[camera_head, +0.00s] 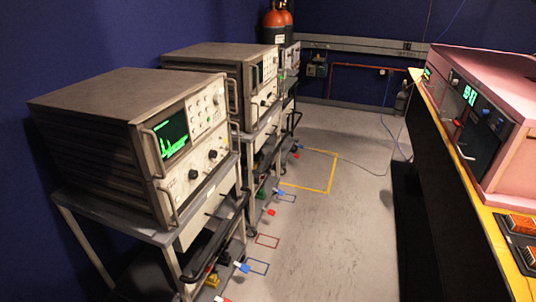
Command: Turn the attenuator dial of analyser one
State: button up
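The nearest analyser (100,110) is a grey-brown box on a wheeled cart (135,228) at the left. Its front faces right, with a lit green screen (171,134), a keypad area above and two dark round knobs, a lower one (193,174) and an upper one (212,154). I cannot read labels, so I cannot tell which knob is the attenuator dial or which unit is analyser one. A second similar analyser (215,55) stands behind it on its own cart. My gripper is not in view.
A pink machine (505,80) stands on a yellow-topped bench (490,225) along the right.

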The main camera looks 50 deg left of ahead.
aim_at(193, 173)
jog(key=i+l+u, duration=0.1)
jog(key=u, duration=0.25)
jog(key=i+l+u, duration=0.15)
jog(key=i+u, duration=0.25)
jog(key=i+l+u, duration=0.1)
jog(key=u, duration=0.25)
jog(key=l, duration=0.1)
